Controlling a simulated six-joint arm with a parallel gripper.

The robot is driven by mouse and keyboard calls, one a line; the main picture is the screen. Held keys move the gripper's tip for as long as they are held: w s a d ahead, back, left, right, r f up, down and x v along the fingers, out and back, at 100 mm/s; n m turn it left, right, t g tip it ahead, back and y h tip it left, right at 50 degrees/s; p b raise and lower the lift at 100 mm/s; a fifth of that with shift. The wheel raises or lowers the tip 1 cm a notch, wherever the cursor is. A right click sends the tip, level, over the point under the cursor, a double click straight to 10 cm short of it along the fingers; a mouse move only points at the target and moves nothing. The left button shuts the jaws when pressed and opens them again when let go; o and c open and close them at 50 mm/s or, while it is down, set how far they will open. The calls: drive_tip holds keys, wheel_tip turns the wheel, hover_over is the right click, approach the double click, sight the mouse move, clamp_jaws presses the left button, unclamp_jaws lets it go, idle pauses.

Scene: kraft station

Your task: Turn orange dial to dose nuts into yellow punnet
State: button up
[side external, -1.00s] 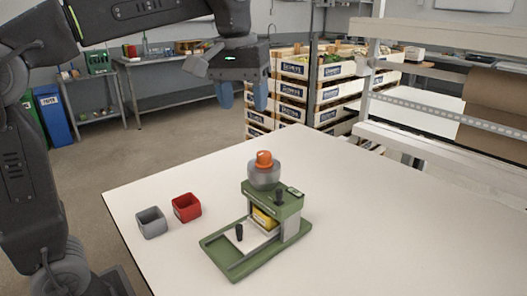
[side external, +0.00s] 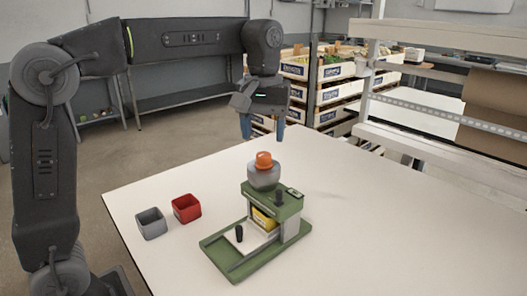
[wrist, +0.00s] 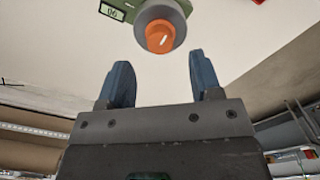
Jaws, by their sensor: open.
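The orange dial (side external: 264,160) sits on top of a grey rounded hopper (side external: 264,176) on the green dispenser (side external: 273,203). The yellow punnet (side external: 262,219) is inside the dispenser, below the hopper, partly hidden by the frame. My gripper (side external: 262,130) is open and empty above the dial, with its blue fingers pointing down. In the wrist view the dial (wrist: 160,37) shows a white mark and lies beyond the two fingertips (wrist: 156,72), roughly centred between them and apart from them. Nuts cannot be made out.
A grey punnet (side external: 151,223) and a red punnet (side external: 186,208) stand on the white table (side external: 390,220), left of the dispenser. A small display (wrist: 112,12) on the dispenser reads about "06" or "90". The table's right side is clear. Stacked crates (side external: 330,72) stand behind.

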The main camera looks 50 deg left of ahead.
sight(263, 155)
drive_tip(key=shift+f, duration=2.55)
drive_tip(key=c, duration=0.9)
drive_tip(key=shift+c, duration=0.2)
drive_tip(key=shift+m, duration=0.4)
